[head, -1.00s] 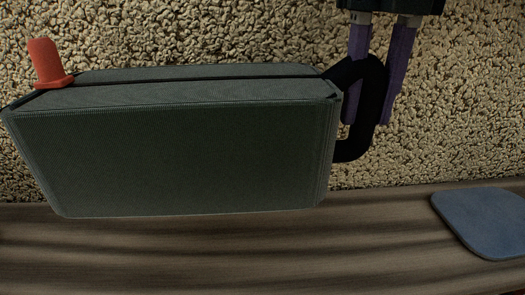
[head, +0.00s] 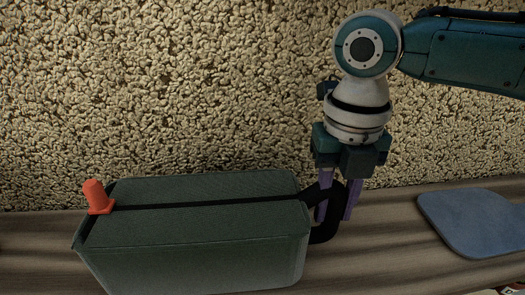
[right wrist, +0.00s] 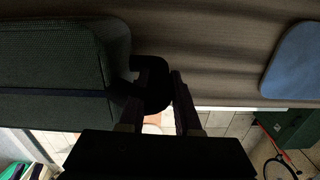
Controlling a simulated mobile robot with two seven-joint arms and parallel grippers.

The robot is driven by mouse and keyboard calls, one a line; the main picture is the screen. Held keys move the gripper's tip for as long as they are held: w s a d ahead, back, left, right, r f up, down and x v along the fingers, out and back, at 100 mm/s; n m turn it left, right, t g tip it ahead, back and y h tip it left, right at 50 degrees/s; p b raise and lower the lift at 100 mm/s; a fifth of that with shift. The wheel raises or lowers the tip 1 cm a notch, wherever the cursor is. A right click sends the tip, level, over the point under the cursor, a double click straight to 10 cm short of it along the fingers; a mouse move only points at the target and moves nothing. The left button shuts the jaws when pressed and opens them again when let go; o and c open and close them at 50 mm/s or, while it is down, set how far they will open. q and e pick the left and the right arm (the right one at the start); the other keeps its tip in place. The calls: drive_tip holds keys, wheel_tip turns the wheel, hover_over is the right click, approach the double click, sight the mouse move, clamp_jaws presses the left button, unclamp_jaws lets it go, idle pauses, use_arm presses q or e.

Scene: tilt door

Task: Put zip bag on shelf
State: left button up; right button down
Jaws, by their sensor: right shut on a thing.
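The zip bag (head: 200,242) is a dark green box-like bag with a black zip line along its top, a red pull tab (head: 96,196) at its left end and a black loop handle (head: 326,226) at its right end. My right gripper (head: 337,212) points down with its purple fingers on either side of the handle, shut on it. The bag is over the brown wooden shelf (head: 400,240) in the head view; whether its underside touches the wood is hidden. In the right wrist view the bag (right wrist: 60,75) fills the upper left. My left gripper is not in view.
A blue flat board (head: 475,222) lies on the shelf to the right of the bag. A rough beige stone wall (head: 180,90) stands behind the shelf. In the right wrist view, a green box (right wrist: 285,128) and light floor tiles show below the shelf's edge.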

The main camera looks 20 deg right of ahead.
drive_tip(key=c, duration=0.6)
unclamp_jaws()
drive_tip(key=shift+f, duration=0.1)
wheel_tip(320, 180, up, 12)
drive_tip(key=shift+r+b, duration=0.2)
drive_tip(key=shift+b, duration=0.85)
